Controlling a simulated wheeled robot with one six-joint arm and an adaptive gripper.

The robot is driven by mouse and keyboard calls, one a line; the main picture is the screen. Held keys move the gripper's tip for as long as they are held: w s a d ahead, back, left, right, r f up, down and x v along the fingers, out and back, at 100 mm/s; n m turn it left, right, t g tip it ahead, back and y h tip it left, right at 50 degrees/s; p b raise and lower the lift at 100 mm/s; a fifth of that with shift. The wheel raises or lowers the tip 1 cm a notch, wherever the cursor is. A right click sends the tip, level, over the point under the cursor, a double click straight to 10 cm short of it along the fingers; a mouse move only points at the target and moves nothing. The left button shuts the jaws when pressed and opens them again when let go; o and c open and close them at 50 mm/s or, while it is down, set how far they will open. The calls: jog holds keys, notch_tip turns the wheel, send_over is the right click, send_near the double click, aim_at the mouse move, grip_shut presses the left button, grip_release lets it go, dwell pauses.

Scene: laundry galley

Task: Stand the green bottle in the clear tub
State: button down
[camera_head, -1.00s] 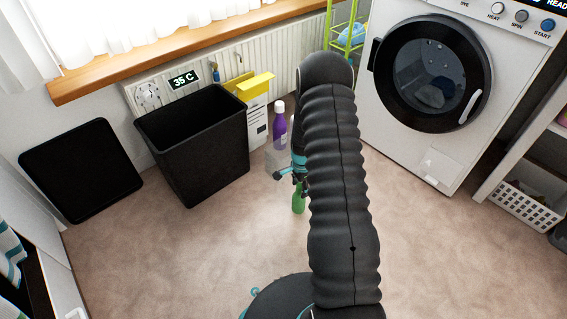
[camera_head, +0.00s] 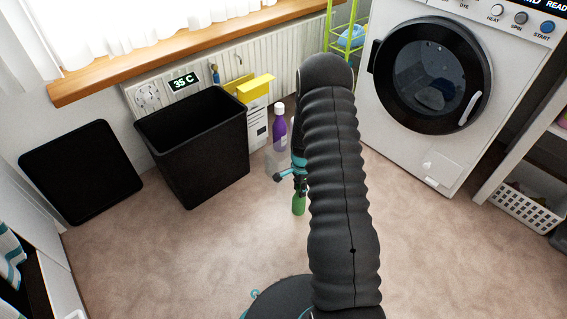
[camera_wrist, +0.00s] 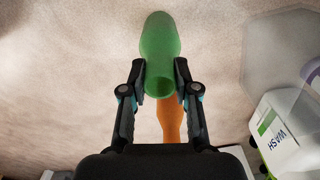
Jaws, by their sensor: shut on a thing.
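The green bottle (camera_head: 299,204) shows below my gripper in the head view, left of my arm. In the wrist view the green bottle (camera_wrist: 160,50) lies between the two fingers, and my gripper (camera_wrist: 160,78) is shut on it. The clear tub (camera_head: 273,162) stands on the floor behind and left of the gripper, partly hidden by it. The wrist view shows the clear tub (camera_wrist: 268,68) at the right, apart from the bottle. I cannot tell how high the bottle is above the floor.
A purple bottle (camera_head: 279,128) stands by the tub. A black bin (camera_head: 195,150) and a yellow-and-white box (camera_head: 257,115) are to the left. An orange object (camera_wrist: 171,120) shows behind the green bottle. A white WASH container (camera_wrist: 285,140) is at right. The front-left floor is clear.

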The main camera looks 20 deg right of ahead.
jog(key=shift+r+p, duration=1.25)
jog(key=shift+r, duration=1.25)
